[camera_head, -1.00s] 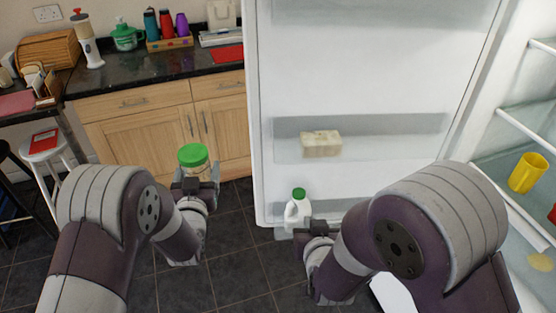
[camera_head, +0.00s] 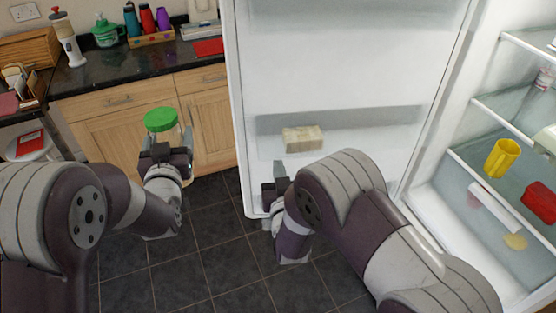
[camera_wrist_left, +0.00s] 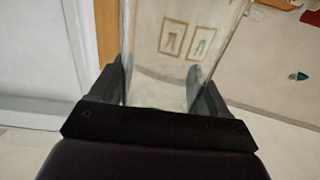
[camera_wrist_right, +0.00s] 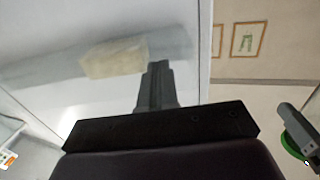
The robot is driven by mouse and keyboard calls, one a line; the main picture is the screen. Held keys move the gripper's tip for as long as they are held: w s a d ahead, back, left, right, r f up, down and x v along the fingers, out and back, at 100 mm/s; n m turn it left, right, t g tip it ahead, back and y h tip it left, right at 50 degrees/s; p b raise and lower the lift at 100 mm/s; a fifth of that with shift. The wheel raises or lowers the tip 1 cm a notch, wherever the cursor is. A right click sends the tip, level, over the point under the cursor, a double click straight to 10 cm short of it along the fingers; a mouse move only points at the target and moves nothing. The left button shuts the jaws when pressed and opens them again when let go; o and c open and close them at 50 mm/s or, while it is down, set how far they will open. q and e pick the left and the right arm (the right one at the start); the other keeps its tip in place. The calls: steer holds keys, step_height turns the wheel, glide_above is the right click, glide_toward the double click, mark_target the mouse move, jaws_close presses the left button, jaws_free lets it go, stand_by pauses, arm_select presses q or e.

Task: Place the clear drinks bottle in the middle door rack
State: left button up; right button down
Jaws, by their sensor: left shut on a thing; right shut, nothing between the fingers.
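The clear drinks bottle (camera_head: 161,120), with a wide green lid, is upright in my left gripper (camera_head: 167,158), left of the open fridge door. Its see-through wall (camera_wrist_left: 185,45) stands between the two fingers in the left wrist view. The middle door rack (camera_head: 375,122) is a shelf across the door and holds a pale yellow block (camera_head: 303,139) left of its centre. My right gripper (camera_head: 279,180) is shut and empty, in front of the door, below and left of the block. Its closed fingers (camera_wrist_right: 156,88) show in the right wrist view.
The open fridge (camera_head: 500,120) at right holds a yellow mug (camera_head: 502,158) and a red item (camera_head: 540,201). A counter (camera_head: 120,78) with bottles and jars stands behind at left. The rack is clear right of the block.

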arm_select(q)
steer(key=shift+r, duration=0.4)
arm_select(e)
steer(key=shift+w+a, duration=0.1)
steer(key=shift+w, duration=0.8)
